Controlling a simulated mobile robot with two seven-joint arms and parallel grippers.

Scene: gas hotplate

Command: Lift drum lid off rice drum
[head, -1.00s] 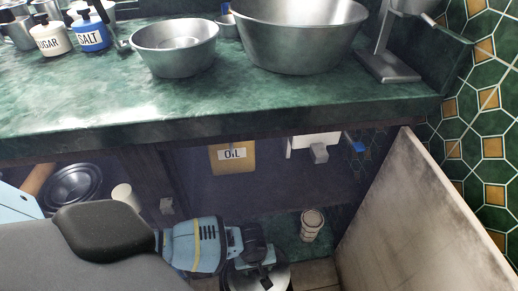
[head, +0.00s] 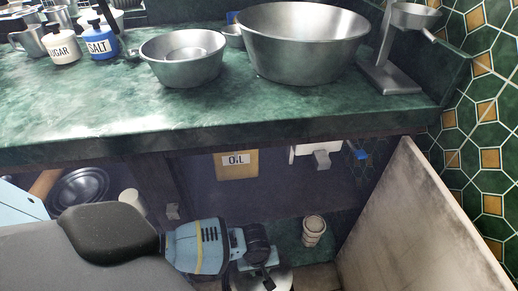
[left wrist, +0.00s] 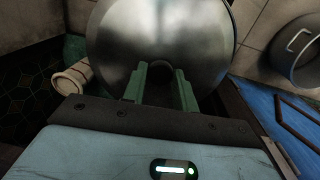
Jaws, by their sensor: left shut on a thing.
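The drum lid (left wrist: 160,30) is a round, shiny grey metal disc filling the upper middle of the left wrist view. In the head view its pale rim (head: 284,280) shows at the bottom edge, partly cut off and covered by my gripper. My left gripper (head: 266,276) reaches down below the counter and is at the lid. In the left wrist view its two green fingers (left wrist: 160,88) are shut at the lid's middle, on what looks like its dark handle. The rice drum's body cannot be made out. My right gripper is not in view.
An open cabinet door (head: 420,235) stands at the right. A pale ribbed cup (head: 314,230) stands just right of the gripper. A metal pot (left wrist: 298,50) shows at the wrist view's right.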

